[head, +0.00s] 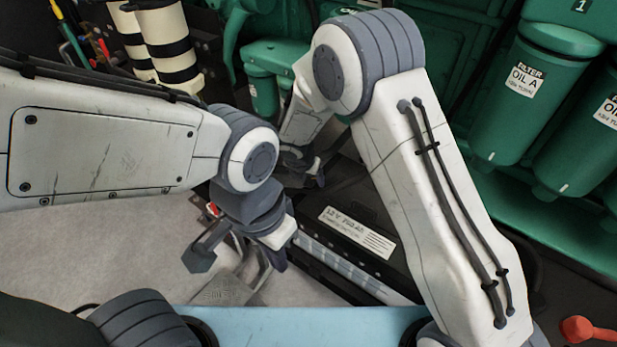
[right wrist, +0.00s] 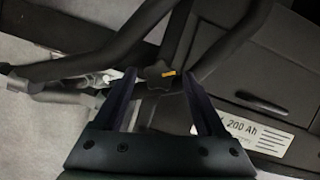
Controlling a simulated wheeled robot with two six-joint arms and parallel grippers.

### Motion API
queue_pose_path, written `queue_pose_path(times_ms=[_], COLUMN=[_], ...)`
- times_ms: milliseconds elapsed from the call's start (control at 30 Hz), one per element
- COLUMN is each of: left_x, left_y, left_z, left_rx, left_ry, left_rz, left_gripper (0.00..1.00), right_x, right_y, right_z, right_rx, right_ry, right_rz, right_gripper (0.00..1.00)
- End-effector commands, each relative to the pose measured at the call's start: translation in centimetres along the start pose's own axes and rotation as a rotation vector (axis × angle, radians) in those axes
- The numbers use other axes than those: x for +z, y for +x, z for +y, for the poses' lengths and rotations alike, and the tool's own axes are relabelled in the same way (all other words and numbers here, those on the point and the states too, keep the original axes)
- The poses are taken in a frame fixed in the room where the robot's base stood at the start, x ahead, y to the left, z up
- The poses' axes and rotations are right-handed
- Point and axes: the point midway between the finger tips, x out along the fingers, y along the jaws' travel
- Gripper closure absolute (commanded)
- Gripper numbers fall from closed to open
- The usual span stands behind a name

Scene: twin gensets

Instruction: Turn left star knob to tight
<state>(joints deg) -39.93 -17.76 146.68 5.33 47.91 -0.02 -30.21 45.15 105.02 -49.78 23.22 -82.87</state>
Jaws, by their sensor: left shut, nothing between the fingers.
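In the right wrist view a dark star knob (right wrist: 160,77) with an orange mark sits where black bars meet, beside the battery. My right gripper (right wrist: 160,78) is open, with the knob in line between its fingertips; whether they touch it I cannot tell. In the head view my right gripper (head: 314,176) is small and partly hidden beside the battery, and the knob cannot be made out there. My left gripper (head: 280,262) is shut and empty, lower in the head view, over the pale floor near the battery's edge. Which knob is the left one I cannot tell.
The black battery (head: 320,205) carries a white label, also seen in the right wrist view. Green oil filters (head: 530,90) stand at the right, and striped white cylinders (head: 165,50) at the upper left. My right forearm covers much of the middle.

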Motion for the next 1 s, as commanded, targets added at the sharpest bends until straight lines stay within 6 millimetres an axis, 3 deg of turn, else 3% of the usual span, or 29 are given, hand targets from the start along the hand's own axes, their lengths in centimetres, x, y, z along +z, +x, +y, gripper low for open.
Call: queue_pose_path(times_ms=[33,167,567,1000], left_x=[0.0,0.0,0.0,-0.1], left_y=[0.0,0.0,-0.5,-2.7], left_z=[0.0,0.0,0.0,0.2], left_rx=[0.000,0.000,0.000,0.000], left_ry=[0.000,0.000,0.000,0.000], left_rz=[0.000,0.000,0.000,0.000], left_gripper=[1.00,1.00,1.00,1.00], right_x=[0.0,0.0,0.0,0.1], right_y=[0.0,0.0,-0.2,-0.2], right_z=[0.0,0.0,0.1,0.4], right_rx=[0.000,-0.001,-0.026,-0.161], right_ry=[0.000,0.000,0.057,0.381], right_rz=[0.000,0.000,0.000,0.000], right_gripper=[0.49,0.98,1.00,1.00])
